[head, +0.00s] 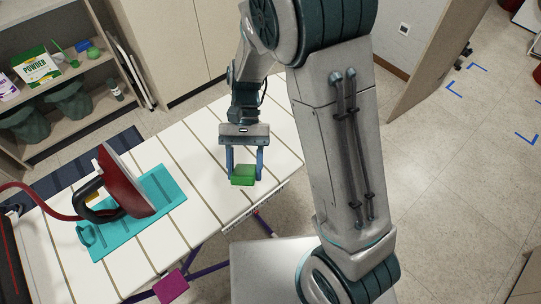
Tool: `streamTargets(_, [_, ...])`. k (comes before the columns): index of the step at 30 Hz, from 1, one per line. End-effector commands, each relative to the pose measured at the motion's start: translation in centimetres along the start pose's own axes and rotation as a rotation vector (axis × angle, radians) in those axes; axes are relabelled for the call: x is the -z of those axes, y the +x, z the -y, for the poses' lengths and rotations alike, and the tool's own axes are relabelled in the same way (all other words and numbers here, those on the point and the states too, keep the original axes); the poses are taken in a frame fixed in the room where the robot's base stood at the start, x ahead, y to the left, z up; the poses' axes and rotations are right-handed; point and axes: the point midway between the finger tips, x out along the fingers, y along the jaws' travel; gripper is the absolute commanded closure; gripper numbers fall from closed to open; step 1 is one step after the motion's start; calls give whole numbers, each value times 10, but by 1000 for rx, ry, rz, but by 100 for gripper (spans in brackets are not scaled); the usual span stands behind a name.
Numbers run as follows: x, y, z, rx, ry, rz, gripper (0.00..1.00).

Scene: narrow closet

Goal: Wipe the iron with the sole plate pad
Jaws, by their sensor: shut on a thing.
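The iron (122,183) is red with a dark handle and a pale sole plate. It stands tilted up on a teal mat (165,192) on the ironing board (200,215), with its sole plate facing right. My gripper (245,174) points down over the right part of the board, to the right of the iron and apart from it. It is shut on a small green block, which looks like the sole plate pad (243,177). I cannot tell whether the pad touches the board. The side of the pad facing down is hidden.
A red hose (45,207) runs from the iron to the left edge. A shelf (90,70) with a powder box (37,67) and bins stands at the back left. The board between the mat and my gripper is clear. A pink square (172,285) shows below the board.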

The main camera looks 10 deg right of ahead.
Motion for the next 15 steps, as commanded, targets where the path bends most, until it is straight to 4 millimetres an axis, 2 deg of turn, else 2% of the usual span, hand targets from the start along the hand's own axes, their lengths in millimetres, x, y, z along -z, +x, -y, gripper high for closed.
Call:
streamTargets(6, [1, 12, 49, 216, 169, 319, 70])
streamTargets(15, [1, 4, 114, 542, 271, 689, 70])
